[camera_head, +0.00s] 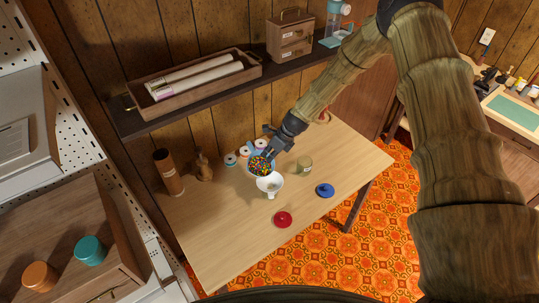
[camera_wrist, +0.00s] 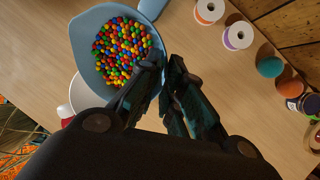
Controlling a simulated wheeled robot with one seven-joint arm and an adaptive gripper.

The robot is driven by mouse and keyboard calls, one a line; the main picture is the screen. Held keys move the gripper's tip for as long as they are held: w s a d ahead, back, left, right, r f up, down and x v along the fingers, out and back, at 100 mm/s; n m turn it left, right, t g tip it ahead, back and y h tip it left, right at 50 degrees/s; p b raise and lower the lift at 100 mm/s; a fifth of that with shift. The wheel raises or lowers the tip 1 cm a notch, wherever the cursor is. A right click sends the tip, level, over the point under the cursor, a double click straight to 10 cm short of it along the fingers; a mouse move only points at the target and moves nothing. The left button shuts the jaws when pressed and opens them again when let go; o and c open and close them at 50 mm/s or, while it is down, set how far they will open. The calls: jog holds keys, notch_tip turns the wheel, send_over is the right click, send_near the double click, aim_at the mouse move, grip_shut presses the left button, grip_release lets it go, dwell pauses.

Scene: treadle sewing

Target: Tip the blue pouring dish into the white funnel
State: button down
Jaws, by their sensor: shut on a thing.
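The blue pouring dish (camera_head: 252,172) holds many small coloured balls and hangs over the table, just behind the white funnel (camera_head: 272,186). In the wrist view the dish (camera_wrist: 88,52) fills the upper left, with the balls still inside it. My gripper (camera_head: 272,153) is shut on the dish's edge; its dark fingers (camera_wrist: 165,75) meet at the right side of the dish. The funnel also shows in the wrist view (camera_wrist: 84,98), partly hidden by the dish and my gripper. I cannot tell exactly how far the dish is tilted.
A glass jar (camera_head: 305,165), a blue disc (camera_head: 325,190) and a red disc (camera_head: 283,219) stand right and front. Thread spools (camera_head: 231,160) stand behind. A brown cylinder (camera_head: 168,172) and a figurine (camera_head: 204,169) are left. A shelf (camera_head: 210,98) overhangs the back. The table's front left is clear.

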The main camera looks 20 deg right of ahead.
jog(key=shift+w+f, duration=0.1)
jog(key=shift+s+d, duration=0.1)
jog(key=shift+s, duration=0.1)
jog(key=shift+b, duration=0.3)
jog(key=shift+s+d+r+n+t+y+b, duration=0.25)
jog(key=shift+t+b, duration=0.5)
jog(key=shift+b, duration=1.15)
jog(key=shift+s+r+t+y+b, duration=0.3)
jog(key=shift+t+b, duration=0.5)
jog(key=shift+b, duration=1.1)
jog(key=shift+s+d+r+n+t+y+b, duration=0.15)
jog(key=shift+s+t+y+b, duration=0.45)
jog(key=shift+b, duration=1.3)
dwell(1.7)
